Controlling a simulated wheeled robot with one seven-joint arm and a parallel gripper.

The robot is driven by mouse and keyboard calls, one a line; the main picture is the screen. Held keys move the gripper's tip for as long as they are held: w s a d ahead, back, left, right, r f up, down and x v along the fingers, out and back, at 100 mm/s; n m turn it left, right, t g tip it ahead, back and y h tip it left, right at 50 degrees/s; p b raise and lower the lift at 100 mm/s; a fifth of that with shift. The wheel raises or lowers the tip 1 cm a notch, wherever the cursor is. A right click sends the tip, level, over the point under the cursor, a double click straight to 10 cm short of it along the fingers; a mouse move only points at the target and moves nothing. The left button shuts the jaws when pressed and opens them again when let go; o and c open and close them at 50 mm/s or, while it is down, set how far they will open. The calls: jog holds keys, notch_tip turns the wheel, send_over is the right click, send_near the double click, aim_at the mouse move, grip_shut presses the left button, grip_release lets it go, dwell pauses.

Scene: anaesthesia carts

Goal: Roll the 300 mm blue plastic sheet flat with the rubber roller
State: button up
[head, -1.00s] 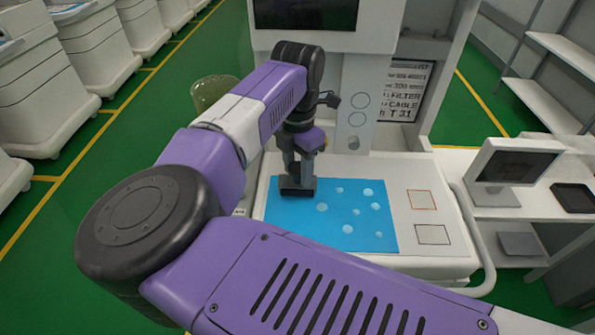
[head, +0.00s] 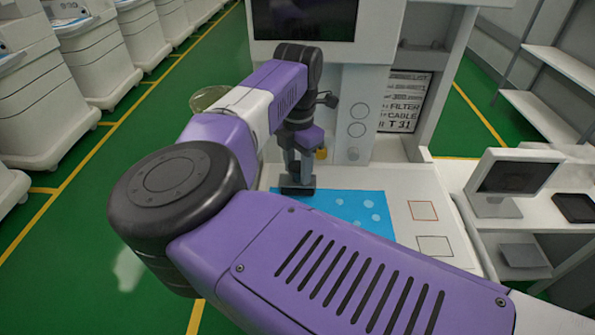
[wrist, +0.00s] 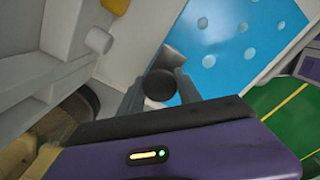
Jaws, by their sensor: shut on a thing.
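The blue plastic sheet (head: 345,198) lies on the white cart top, with several pale round spots on its right part. My arm hides its near part in the head view. It also shows in the wrist view (wrist: 245,65). My gripper (head: 297,172) points down over the sheet's far left corner area. It is shut on the rubber roller (head: 297,190), a black cylinder at the sheet's far edge. In the wrist view the dark roller (wrist: 160,86) sits between the two grey fingers. I cannot tell whether it presses on the sheet.
Two square outlines, one red (head: 423,210) and one black (head: 435,246), mark the bare cart top at the right. The cart's upright panel (head: 350,110) stands close behind my gripper. A monitor (head: 512,180) stands on a side shelf at the right.

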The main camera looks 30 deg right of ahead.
jog(key=shift+r+p, duration=1.45)
jog(key=shift+r, duration=1.1)
jog(key=shift+a, duration=0.15)
